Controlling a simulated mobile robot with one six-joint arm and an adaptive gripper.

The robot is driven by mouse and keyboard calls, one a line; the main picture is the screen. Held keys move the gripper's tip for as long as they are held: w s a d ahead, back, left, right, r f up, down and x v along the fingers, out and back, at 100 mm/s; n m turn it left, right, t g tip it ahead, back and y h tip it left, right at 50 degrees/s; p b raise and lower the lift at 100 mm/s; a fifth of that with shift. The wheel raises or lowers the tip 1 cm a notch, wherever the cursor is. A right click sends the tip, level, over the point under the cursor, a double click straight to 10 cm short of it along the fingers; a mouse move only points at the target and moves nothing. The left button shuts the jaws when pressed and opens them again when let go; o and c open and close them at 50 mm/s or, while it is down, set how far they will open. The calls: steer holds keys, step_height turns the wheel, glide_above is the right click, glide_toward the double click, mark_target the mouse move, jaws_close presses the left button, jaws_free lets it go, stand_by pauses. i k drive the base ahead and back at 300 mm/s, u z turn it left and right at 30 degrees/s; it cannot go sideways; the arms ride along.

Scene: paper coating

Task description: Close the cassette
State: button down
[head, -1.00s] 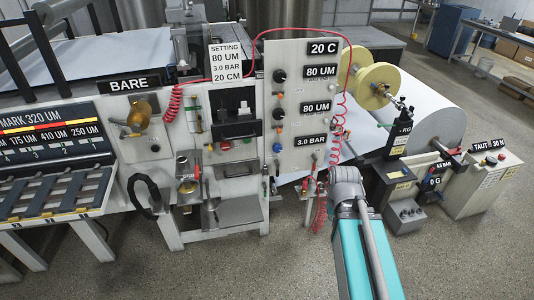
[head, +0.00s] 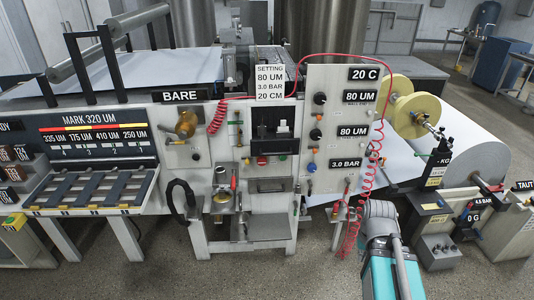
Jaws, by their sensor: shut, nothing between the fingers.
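A black unit (head: 274,146) sits in a recess of the white machine front, under the "SETTING 80 UM" sign, with a red part and small white pieces at it. It may be the cassette, but no label shows this, and I cannot tell whether it is open. A dark slot or drawer front (head: 270,185) lies below it. My arm shows at the lower right, with its grey joint and teal link in front of the floor. My gripper's fingers are not visible.
A panel of knobs and readouts (head: 340,130) stands right of the recess. A red coiled hose (head: 362,222) hangs near my arm. A paper roll (head: 455,147) and black weight stands are at the right. The floor in front of the machine is clear.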

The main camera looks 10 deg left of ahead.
mark_target(269, 142)
steer(key=k, duration=1.15)
steer(key=u, duration=0.45)
steer(key=i, duration=2)
steer(key=z, duration=0.45)
